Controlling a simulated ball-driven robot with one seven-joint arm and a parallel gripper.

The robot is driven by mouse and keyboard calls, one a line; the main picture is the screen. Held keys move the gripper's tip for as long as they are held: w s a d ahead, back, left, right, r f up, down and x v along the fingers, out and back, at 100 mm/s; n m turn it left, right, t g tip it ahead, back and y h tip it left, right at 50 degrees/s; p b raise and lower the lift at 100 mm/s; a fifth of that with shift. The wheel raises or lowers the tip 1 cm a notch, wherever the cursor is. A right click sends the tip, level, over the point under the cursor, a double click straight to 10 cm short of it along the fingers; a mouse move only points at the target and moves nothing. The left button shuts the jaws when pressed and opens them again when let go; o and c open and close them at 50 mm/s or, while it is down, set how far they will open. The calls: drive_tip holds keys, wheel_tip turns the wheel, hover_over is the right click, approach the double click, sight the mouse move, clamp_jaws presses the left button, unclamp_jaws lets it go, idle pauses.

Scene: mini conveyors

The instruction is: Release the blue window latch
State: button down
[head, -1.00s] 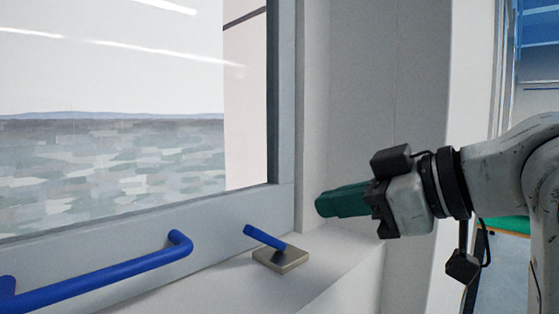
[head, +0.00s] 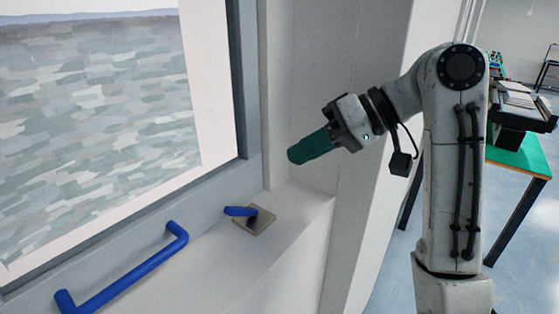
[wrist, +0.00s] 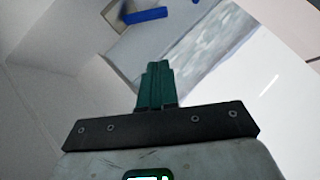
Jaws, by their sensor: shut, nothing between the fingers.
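The blue window latch (head: 240,211) is a short blue lever on a square beige plate (head: 256,221), set on the white sill by the window's lower right corner. In the wrist view the latch lever (wrist: 145,15) shows at the top, with part of its plate beside it. My gripper (head: 293,157) has green fingers that are shut and empty. It is above and to the right of the latch, clear of it, pointing left and slightly down. In the wrist view the green fingers (wrist: 157,72) lie together.
A long blue handle bar (head: 128,272) is fixed to the window frame, left of the latch. The window frame (head: 215,180) rises behind. A white wall (head: 325,100) stands behind my gripper. The sill (head: 300,215) right of the latch is bare. A green-topped table (head: 520,155) stands at the far right.

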drive_tip(key=p, duration=0.2)
hover_over(242, 212)
drive_tip(key=w+d, duration=0.2)
drive_tip(key=d, duration=0.1)
wheel_tip(242, 212, down, 5)
drive_tip(key=shift+s+a+f+p, duration=0.2)
drive_tip(key=shift+s+f, duration=0.1)
drive_tip(key=shift+f, duration=0.25)
drive_tip(key=shift+s+a+f+p, duration=0.15)
drive_tip(key=shift+s+f, duration=0.15)
drive_tip(key=shift+f, duration=0.2)
drive_tip(key=shift+s+a+f, duration=0.2)
drive_tip(key=shift+s+f, duration=0.1)
drive_tip(key=shift+f, duration=0.35)
